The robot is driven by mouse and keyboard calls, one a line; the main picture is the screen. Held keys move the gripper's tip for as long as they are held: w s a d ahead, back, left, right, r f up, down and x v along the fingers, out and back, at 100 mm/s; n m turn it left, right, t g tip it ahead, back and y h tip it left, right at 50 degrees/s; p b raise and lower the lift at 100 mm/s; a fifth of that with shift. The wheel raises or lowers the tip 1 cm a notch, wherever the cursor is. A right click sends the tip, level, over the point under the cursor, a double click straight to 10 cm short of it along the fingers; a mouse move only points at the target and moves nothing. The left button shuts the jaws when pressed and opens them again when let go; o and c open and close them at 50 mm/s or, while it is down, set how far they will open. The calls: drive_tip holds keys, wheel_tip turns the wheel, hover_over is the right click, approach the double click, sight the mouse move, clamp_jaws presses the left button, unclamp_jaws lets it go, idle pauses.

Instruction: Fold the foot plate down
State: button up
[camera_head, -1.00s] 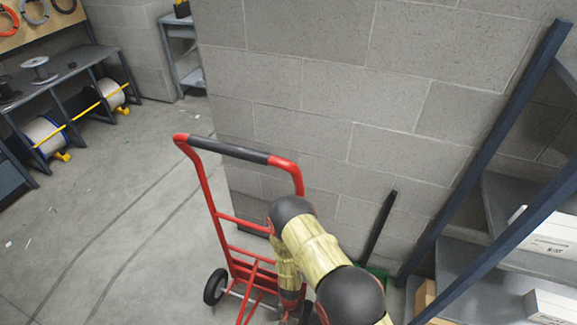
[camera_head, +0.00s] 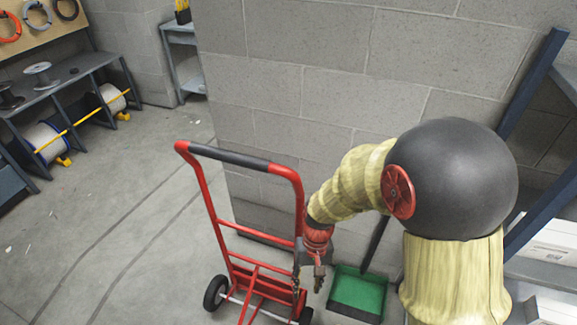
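A red hand truck (camera_head: 205,200) with a dark grip on its top bar stands upright on the concrete floor in front of a block wall. Red bars (camera_head: 258,285) fill its lower part, and its lower end is cut off by the picture's bottom edge. I cannot make out the foot plate clearly among them. My gripper (camera_head: 308,284) points down at the right side of the truck's lower frame. Its two fingers are apart with nothing seen between them. I cannot tell whether a finger touches the frame.
A green dustpan (camera_head: 358,293) with a dark handle lies close to the right of my gripper. A blue-framed shelf (camera_head: 535,205) with white boxes (camera_head: 555,238) is at the right. A bench with cable reels (camera_head: 42,138) is at the left. The floor left of the truck is clear.

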drive_tip(key=s+d+r+t, duration=0.2)
drive_tip(key=d+r, duration=0.2)
drive_tip(key=r, duration=0.5)
drive_tip(key=s+d+r+t, duration=0.3)
drive_tip(key=d+r, duration=0.2)
drive_tip(key=r, duration=0.5)
drive_tip(key=s+d+r+t+h, duration=0.1)
drive_tip(key=s+d+r+t, duration=0.2)
drive_tip(key=r, duration=0.7)
drive_tip(key=shift+s+d+r+m+p, duration=0.15)
drive_tip(key=shift+d+m+p, duration=0.3)
drive_tip(key=shift+d, duration=0.2)
drive_tip(key=shift+d+r, duration=0.15)
drive_tip(key=shift+r, duration=0.1)
drive_tip(key=shift+c, duration=0.6)
drive_tip(key=shift+d, duration=0.1)
drive_tip(key=c, duration=0.4)
